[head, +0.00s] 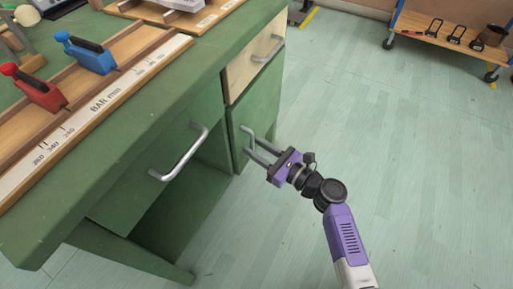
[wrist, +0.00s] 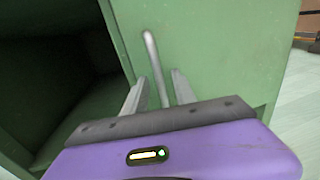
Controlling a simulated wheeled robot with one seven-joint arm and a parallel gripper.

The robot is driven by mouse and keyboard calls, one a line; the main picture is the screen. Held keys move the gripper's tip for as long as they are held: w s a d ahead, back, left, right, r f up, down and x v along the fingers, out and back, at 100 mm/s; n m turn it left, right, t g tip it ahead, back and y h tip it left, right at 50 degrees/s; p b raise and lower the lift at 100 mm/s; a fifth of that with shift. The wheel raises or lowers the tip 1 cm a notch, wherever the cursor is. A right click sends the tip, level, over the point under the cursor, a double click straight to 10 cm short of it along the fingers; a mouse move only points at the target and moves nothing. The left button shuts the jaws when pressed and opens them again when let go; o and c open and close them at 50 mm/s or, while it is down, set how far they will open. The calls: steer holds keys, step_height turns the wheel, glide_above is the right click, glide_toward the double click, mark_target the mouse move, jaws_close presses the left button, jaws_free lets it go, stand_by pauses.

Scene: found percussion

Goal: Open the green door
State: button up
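The green door (head: 266,100) is on the workbench front, below a cream drawer, and looks shut. Its upright grey bar handle (head: 244,131) is near the door's left edge. In the wrist view the door (wrist: 215,45) fills the middle, with the handle (wrist: 151,50) running down between my fingers. My purple gripper (head: 253,148) is at the handle with its fingers apart. In the wrist view the gripper (wrist: 158,88) has a finger on each side of the handle, with small gaps visible. I cannot tell whether either finger touches it.
Left of the door is a dark open compartment (wrist: 50,90), below a green drawer with a metal bar handle (head: 180,152). The cream drawer (head: 250,69) is above the door. The pale floor (head: 400,150) is clear to the right. A wheeled wooden cart (head: 440,30) stands far right.

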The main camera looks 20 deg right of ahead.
jaws_close()
stand_by(1.4)
